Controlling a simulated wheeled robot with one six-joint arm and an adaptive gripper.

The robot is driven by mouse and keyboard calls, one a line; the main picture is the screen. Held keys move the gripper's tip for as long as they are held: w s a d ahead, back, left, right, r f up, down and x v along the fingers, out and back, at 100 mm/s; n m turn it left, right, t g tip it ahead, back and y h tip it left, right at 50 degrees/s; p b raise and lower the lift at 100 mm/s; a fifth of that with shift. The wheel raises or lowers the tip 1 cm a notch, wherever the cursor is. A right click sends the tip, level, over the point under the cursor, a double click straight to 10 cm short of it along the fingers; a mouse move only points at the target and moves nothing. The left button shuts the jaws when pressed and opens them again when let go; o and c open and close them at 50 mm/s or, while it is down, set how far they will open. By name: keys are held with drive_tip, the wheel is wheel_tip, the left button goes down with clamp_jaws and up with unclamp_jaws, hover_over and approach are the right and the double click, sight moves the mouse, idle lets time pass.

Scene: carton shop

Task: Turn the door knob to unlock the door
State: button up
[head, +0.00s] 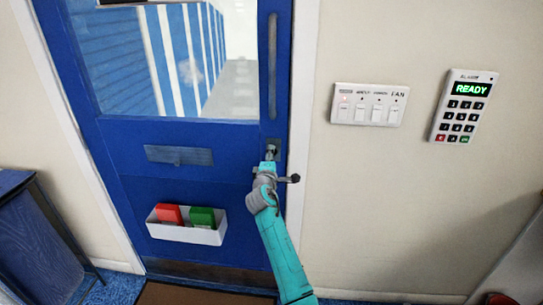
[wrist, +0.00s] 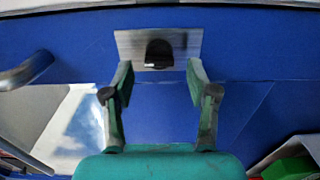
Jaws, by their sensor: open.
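The blue door (head: 180,135) stands closed in its white frame, with a glass window in its upper part. The door knob (wrist: 159,53) is small and black on a silver plate (wrist: 186,40). In the wrist view it sits between and just beyond my open fingertips. My gripper (wrist: 160,72) is open and empty, with one finger on each side of the knob's lower end; I cannot tell whether they touch the plate. In the head view my gripper (head: 270,157) reaches the door's right edge and covers most of the knob.
A vertical pull handle (head: 272,65) is above the knob; a metal bar (wrist: 25,70) shows at left in the wrist view. A white switch panel (head: 368,104) and alarm keypad (head: 464,107) reading READY are on the right wall. A white holder (head: 187,234) is low on the door.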

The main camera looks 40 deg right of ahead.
drive_tip(key=v, duration=0.9)
drive_tip(key=shift+s+a, duration=0.25)
drive_tip(key=s+a+f+t+y, duration=0.2)
drive_tip(key=s+a+f+y, duration=0.4)
drive_tip(key=s+a+f, duration=0.9)
drive_tip(key=s+a+f+m+y, duration=0.1)
drive_tip(key=s+a+f+y, duration=0.15)
drive_tip(key=s, duration=0.55)
drive_tip(key=s+a+f+m+y, duration=0.15)
drive_tip(key=s+a+f, duration=0.25)
drive_tip(key=s, duration=0.5)
drive_tip(key=s+a+r+m+y, duration=0.1)
drive_tip(key=s+r+m, duration=0.1)
drive_tip(key=s, duration=0.5)
drive_tip(key=s+a+r+m+y, duration=0.1)
drive_tip(key=s+a+r+m, duration=0.1)
drive_tip(key=s+r, duration=0.3)
drive_tip(key=s+a+r+m, duration=0.2)
drive_tip(key=s+r, duration=0.1)
drive_tip(key=s, duration=0.8)
drive_tip(key=shift+m+y, duration=0.35)
drive_tip(key=shift+y, duration=0.05)
